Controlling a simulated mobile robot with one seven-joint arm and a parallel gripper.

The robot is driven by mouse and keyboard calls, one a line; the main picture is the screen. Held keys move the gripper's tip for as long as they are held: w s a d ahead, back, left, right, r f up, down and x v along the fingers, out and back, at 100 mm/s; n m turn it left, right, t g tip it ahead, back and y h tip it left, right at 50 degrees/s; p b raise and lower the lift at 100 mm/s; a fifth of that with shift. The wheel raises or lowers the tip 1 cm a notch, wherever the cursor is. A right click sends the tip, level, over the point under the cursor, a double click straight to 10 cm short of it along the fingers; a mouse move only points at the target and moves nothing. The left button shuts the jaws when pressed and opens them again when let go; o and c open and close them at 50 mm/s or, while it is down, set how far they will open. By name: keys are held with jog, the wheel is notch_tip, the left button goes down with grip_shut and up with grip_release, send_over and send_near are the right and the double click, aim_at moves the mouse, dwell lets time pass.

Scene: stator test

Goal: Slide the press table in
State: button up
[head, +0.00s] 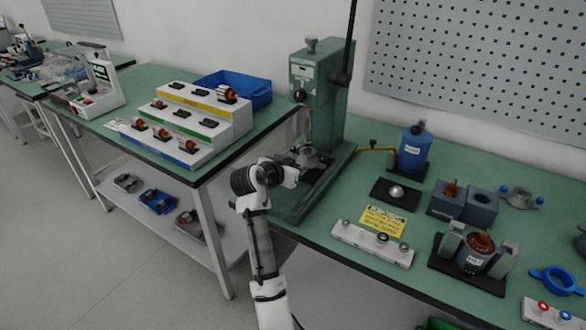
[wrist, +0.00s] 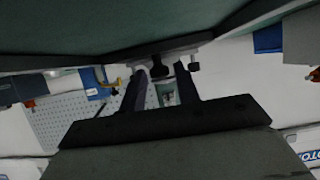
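The green arbor press (head: 318,95) stands on the workbench, with a long dark lever rising from its top. Its press table (head: 311,158), carrying a small metal fixture, is low in front of the column and partly hidden by my arm. My gripper (head: 291,176) is at the front of the press, beside the table; its fingertips are too small to make out in the head view. In the wrist view my gripper (wrist: 162,80) has its two dark fingers apart. A black knob (wrist: 159,66) shows between the fingertips; I cannot tell whether they touch it.
A blue bottle (head: 413,149), a yellow sign (head: 383,221), a white strip with knobs (head: 372,243) and a motor fixture (head: 474,253) stand right of the press. A stepped rack (head: 190,125) and blue bin (head: 243,87) are on the left bench.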

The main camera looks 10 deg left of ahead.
jog(key=shift+s, duration=0.1)
dwell(0.3)
jog(key=shift+p+v, duration=1.25)
jog(key=shift+v, duration=1.75)
